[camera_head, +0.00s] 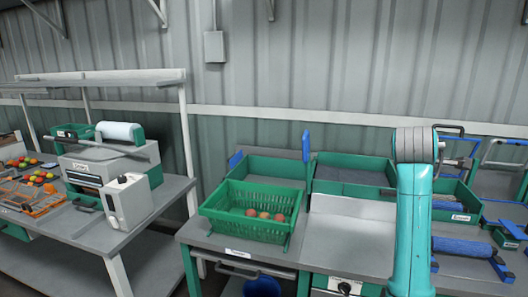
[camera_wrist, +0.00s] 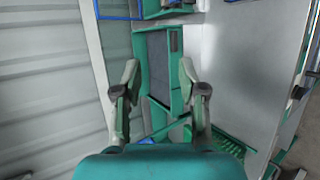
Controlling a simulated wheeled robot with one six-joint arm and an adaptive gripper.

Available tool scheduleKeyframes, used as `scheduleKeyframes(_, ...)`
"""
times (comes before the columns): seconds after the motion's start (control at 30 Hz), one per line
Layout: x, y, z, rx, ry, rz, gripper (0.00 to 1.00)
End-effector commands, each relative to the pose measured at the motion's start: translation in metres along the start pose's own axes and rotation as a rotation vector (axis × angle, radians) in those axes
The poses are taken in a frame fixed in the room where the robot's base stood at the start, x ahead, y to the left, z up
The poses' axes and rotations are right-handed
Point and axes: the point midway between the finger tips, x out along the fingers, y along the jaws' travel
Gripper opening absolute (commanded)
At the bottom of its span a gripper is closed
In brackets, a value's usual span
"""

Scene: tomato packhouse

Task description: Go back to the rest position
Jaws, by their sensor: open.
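My gripper (camera_wrist: 160,75) shows in the wrist view with its two fingers wide apart and nothing between them. It is above the back part of the bench, over a green bin with a grey bottom. In the head view my teal arm stands upright at the right, and its grey joint covers part of the bins behind it. My fingers cannot be made out clearly in the head view.
A green basket (camera_head: 248,230) holding several tomatoes (camera_head: 264,215) stands on the grey bench (camera_head: 335,240). Green bins (camera_head: 350,160) line the bench's back. Another table with a machine (camera_head: 110,165) and tomatoes is at left. The bench between basket and arm is clear.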

Motion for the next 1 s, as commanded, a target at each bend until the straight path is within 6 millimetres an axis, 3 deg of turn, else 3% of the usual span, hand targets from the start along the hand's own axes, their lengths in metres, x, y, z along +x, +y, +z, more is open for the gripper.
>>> scheduleKeyframes(0.17, 0.023, -0.047, -0.017, 0.028, 0.025, 0.013, 0.41)
scheduleKeyframes(0.5, 0.06, -0.181, -0.054, 0.138, 0.119, 0.055, 0.41)
scheduleKeyframes(0.77, 0.062, -0.286, -0.07, 0.244, 0.206, 0.07, 0.41)
scheduleKeyframes(1.0, 0.045, -0.379, -0.075, 0.355, 0.292, 0.068, 0.41)
